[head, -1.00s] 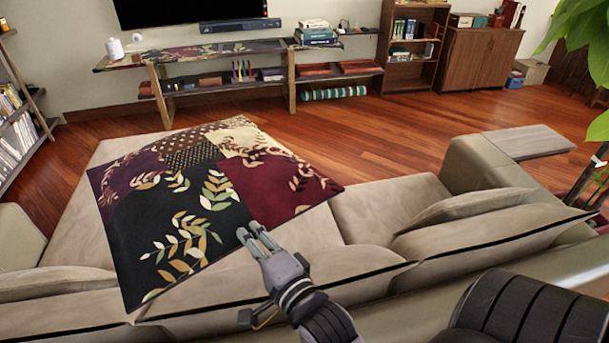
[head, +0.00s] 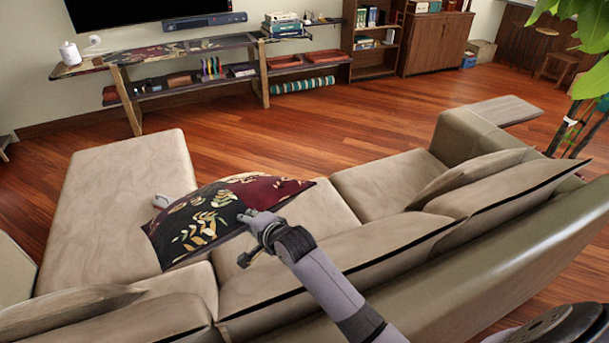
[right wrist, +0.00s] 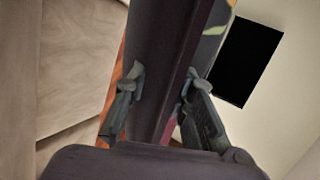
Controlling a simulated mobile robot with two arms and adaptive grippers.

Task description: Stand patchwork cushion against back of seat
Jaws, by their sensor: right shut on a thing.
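The patchwork cushion (head: 205,222) has black, maroon and dark purple patches with leaf prints. In the head view it is over the sofa seat (head: 320,217), just beyond the backrest (head: 290,283). It lies at a slant, and I cannot tell whether it touches the seat or the backrest. My right gripper (head: 258,221) is shut on its near right edge. In the right wrist view, the cushion's dark edge (right wrist: 163,65) runs between the two fingers (right wrist: 157,100). My left gripper is not seen.
The chaise seat (head: 115,200) is otherwise bare. Loose beige back pillows (head: 470,178) stand at the right. A TV bench (head: 190,55) stands across the floor.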

